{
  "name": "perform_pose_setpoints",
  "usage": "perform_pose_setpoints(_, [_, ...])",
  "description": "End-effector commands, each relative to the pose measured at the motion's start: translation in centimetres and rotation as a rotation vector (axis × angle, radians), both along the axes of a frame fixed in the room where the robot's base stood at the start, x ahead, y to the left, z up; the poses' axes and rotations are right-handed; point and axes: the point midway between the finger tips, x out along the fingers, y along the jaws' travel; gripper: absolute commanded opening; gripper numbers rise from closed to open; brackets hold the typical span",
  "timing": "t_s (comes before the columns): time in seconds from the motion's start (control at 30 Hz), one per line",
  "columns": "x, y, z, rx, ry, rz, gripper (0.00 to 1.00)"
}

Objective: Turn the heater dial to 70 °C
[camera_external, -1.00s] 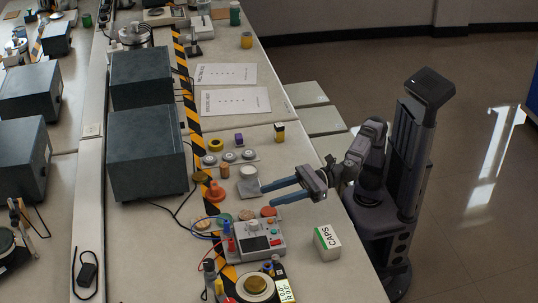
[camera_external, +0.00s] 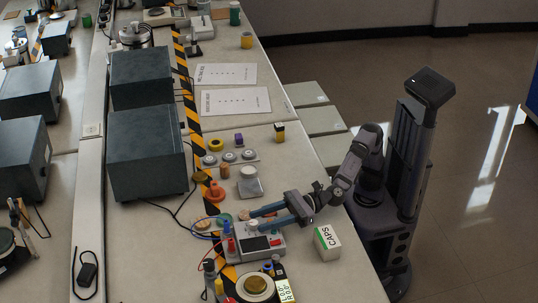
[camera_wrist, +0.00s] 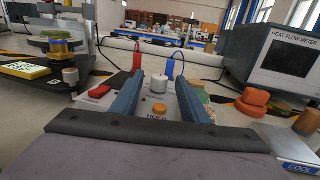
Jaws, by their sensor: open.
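The white heater dial (camera_wrist: 158,85) stands on the grey control box (camera_external: 268,243), which also carries a red button (camera_wrist: 99,91) and an orange button (camera_wrist: 156,109) with lettering below it. My gripper (camera_external: 256,219) is open over the box, its two blue fingers reaching to the dial. In the wrist view the dial shows between the fingertips with a gap on each side; I cannot tell whether they touch it. The dial's scale and setting are too small to read. In the external view the fingers partly cover the dial area.
Red (camera_wrist: 137,57) and blue (camera_wrist: 171,68) plugs with cables stand behind the dial. A CAPS box (camera_external: 327,243) sits right of the control box. A white-topped block (camera_external: 250,182) and orange pieces (camera_wrist: 253,102) lie nearby. A plate stand (camera_external: 256,285) is in front.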

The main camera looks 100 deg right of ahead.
Motion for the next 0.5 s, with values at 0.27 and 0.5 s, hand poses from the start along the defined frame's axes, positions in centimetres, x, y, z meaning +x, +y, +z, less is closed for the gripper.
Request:
perform_pose_setpoints(0.27, [2.9,0.6,0.0,0.000,0.001,0.000,0.41])
perform_pose_setpoints(0.5, [3.5,0.6,0.0,0.000,0.001,0.000,0.41])
